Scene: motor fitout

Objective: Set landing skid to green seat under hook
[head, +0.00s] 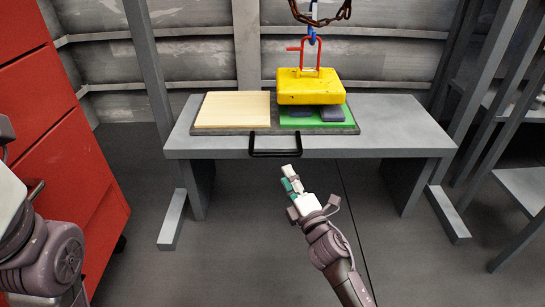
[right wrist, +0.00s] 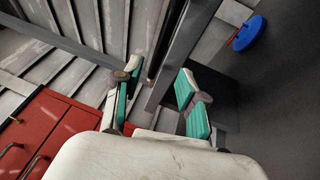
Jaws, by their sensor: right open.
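The landing skid is a dark flat tray (head: 222,131) on the grey bench, with a black handle (head: 275,153) sticking out at its front edge. A pale wooden pad (head: 232,109) lies on its left half and a green seat (head: 332,124) on its right half. A yellow block (head: 310,88) with a red loop is above the green seat, with dark blue-grey pads under it. A blue and red hook (head: 312,35) meets the loop. My right gripper (head: 289,180) is open and empty, below and in front of the handle; its fingers are apart in the right wrist view (right wrist: 158,90).
A rusty chain (head: 322,20) hangs above the hook. A red cabinet (head: 60,140) stands at the left, and grey posts and shelving (head: 525,180) at the right. The right wrist view shows a blue disc (right wrist: 245,36) with red on it. The floor before the bench is clear.

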